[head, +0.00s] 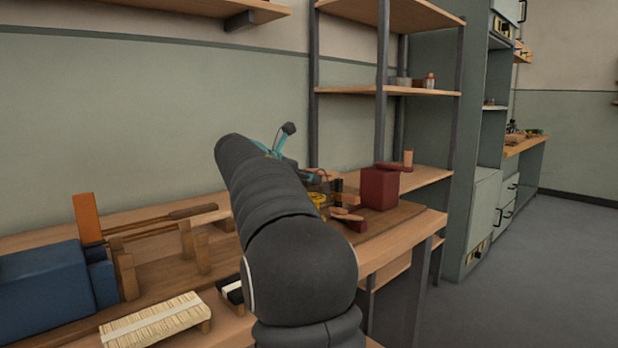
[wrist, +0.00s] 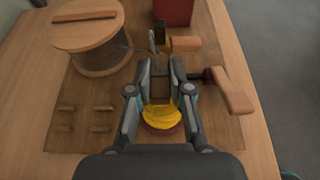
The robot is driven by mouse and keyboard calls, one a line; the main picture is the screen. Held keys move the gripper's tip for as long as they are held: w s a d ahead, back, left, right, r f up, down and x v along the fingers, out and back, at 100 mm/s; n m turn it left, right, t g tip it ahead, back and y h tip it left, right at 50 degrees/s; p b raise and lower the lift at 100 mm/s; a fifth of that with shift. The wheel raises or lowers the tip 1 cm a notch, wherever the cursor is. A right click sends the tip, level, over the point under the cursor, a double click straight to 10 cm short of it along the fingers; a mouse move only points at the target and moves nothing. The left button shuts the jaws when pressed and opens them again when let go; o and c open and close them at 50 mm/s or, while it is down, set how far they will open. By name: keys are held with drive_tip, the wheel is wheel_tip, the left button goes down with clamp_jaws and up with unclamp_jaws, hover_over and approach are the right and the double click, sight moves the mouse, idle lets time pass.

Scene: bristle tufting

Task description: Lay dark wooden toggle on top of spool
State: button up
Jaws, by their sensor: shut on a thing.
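The spool (wrist: 90,40) is a pale wooden drum with round flanges, upright at the upper left of the wrist view. A brown wooden bar (wrist: 84,16) lies flat across its top. My gripper (wrist: 161,72) is right of the spool and nearer the camera, its fingers pointing away. A small dark brown piece (wrist: 160,88) shows between the fingers, and my gripper is shut on it; it looks like the dark wooden toggle, but its outline is partly hidden. In the head view my arm hides the spool and most of my gripper.
A red dish with a yellow lump (wrist: 162,115) lies below the fingers. A wooden-handled clamp (wrist: 232,92) is at right, a pale wooden cylinder (wrist: 186,44) beyond. Several small pegs (wrist: 101,128) lie at left. A dark red box (head: 379,188) stands at the back.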

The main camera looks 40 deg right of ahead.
drive_tip(key=shift+f, duration=0.15)
idle(0.3)
drive_tip(key=shift+f, duration=0.35)
drive_tip(key=shift+p, duration=0.5)
drive_tip(key=shift+f, duration=0.95)
idle(1.3)
drive_tip(key=o, duration=0.9)
drive_tip(key=shift+c, duration=0.2)
drive_tip(key=v, duration=1.2)
